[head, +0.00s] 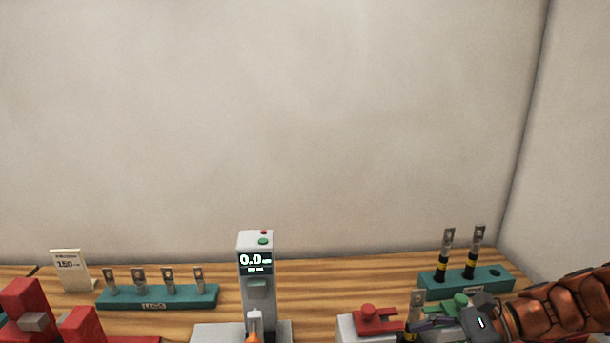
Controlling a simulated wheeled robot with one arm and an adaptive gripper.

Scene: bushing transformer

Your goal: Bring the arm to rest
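My gripper (424,323) is at the lower right, reaching in from the right edge on my orange-brown arm. Its dark fingers point left toward a bushing (416,300) with a flat metal lug on top and a black and yellow body. The fingertips overlap the bushing in the picture. Whether they are shut on it or only beside it I cannot tell. The bushing stands upright, and its lower end is cut off by the frame.
A teal rack (440,288) at right holds two similar bushings. A grey press (256,272) reads 0.0. Left are another teal rack (205,297), a card (70,268) and a red fixture (83,324).

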